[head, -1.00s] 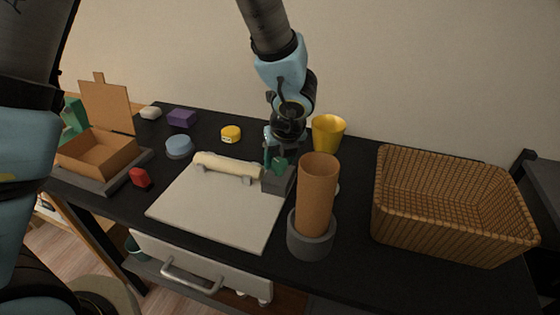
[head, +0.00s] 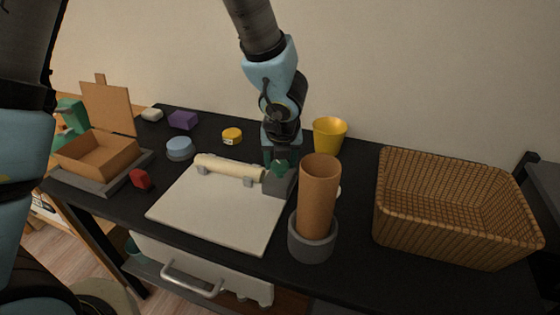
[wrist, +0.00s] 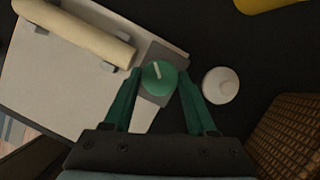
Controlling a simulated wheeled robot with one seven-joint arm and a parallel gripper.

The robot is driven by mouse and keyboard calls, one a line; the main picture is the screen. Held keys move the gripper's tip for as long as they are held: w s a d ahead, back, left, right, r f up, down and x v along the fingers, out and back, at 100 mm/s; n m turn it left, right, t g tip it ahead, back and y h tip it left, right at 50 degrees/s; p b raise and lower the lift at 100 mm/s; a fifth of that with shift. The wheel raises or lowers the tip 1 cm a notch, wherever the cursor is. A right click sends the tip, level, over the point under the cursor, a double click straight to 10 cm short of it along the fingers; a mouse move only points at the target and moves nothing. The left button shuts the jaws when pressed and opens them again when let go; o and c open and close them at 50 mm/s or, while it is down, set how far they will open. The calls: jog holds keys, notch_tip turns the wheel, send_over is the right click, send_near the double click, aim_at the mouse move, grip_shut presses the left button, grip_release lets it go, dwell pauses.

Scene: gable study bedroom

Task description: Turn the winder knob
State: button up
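The winder knob (wrist: 159,78) is round and green with a pale line across its top. It sits on a grey block (head: 278,184) at the right end of a cream roll (head: 229,168) on a pale board (head: 217,207). My gripper (wrist: 160,72) points down over it, with one green finger on each side of the knob in the wrist view. The fingers are apart and their tips lie close to the knob's edges. I cannot tell whether they touch it. In the head view the gripper partly hides the knob (head: 280,168).
A brown cylinder (head: 319,195) in a grey holder stands close in front right. A wicker basket (head: 450,235) is at the right and a yellow cup (head: 329,134) behind. A white round thing (wrist: 220,85) lies right of the knob. Small objects and an open box (head: 98,157) are left.

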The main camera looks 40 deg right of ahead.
jog(key=o, duration=0.4)
jog(key=shift+o, duration=0.2)
jog(key=p+v, duration=0.3)
jog(key=v, duration=0.7)
jog(key=shift+r, duration=0.4)
jog(key=shift+s, duration=0.1)
